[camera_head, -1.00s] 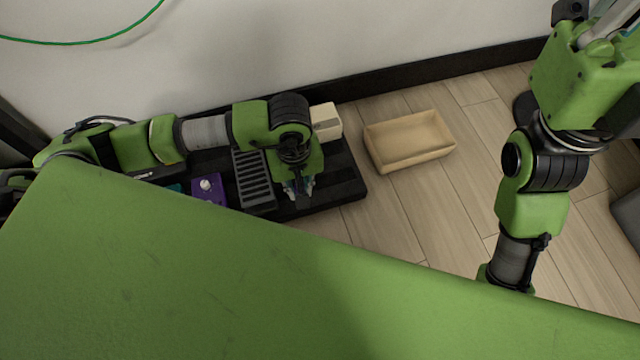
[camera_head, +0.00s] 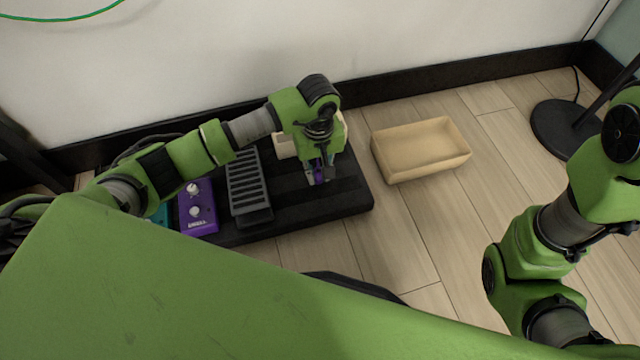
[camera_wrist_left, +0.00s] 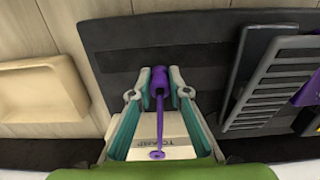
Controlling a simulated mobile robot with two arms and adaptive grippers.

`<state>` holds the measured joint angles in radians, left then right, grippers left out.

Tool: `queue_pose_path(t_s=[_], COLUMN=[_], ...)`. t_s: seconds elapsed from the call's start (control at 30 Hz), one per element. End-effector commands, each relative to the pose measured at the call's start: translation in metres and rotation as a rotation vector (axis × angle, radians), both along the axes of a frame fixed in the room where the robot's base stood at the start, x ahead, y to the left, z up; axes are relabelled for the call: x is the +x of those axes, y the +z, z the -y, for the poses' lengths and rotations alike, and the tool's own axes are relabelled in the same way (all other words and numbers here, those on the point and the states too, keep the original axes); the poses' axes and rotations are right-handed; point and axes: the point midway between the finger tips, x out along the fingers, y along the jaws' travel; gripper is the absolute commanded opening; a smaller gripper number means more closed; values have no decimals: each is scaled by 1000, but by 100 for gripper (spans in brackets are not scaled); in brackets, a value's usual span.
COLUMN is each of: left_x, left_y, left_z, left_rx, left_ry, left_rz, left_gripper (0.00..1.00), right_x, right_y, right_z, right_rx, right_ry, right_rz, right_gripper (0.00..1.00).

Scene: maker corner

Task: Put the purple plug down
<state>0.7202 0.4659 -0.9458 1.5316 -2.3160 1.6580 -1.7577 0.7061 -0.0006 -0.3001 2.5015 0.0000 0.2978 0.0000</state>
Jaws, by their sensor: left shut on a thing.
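The purple plug (camera_wrist_left: 159,80) is between the fingertips of my left gripper (camera_wrist_left: 159,92) in the left wrist view, with a thin purple stem running back toward the palm. My left gripper is shut on it. In the head view the left gripper (camera_head: 321,174) is over the right part of the black board (camera_head: 290,215), and a bit of the purple plug (camera_head: 319,175) shows between its fingers. I cannot tell whether the plug touches the board. My right gripper is not in view; only part of the right arm shows.
A purple pedal (camera_head: 198,208) and a black ridged pedal (camera_head: 248,185) sit on the board, left of the gripper. A pale box (camera_head: 286,146) stands behind the gripper. An open tan tray (camera_head: 420,150) is on the floor to the right. A lamp base (camera_head: 568,128) stands farther right.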

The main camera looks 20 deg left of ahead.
Motion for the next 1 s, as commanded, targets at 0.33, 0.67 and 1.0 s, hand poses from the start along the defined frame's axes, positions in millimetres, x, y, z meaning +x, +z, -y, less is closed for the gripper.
queue_pose_path(t_s=[0.33, 0.67, 1.0], left_x=[12, 12, 12], left_y=[-35, -43, -54], left_z=[1, 0, 0], left_rx=[-1, 0, 0], left_ry=[0, -1, -1], left_rz=[-2, 1, 2], left_gripper=[0, 0, 0], right_x=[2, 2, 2], right_y=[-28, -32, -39], right_z=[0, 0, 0], right_rx=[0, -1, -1], right_ry=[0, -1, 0], right_rz=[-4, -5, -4], right_gripper=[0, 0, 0])
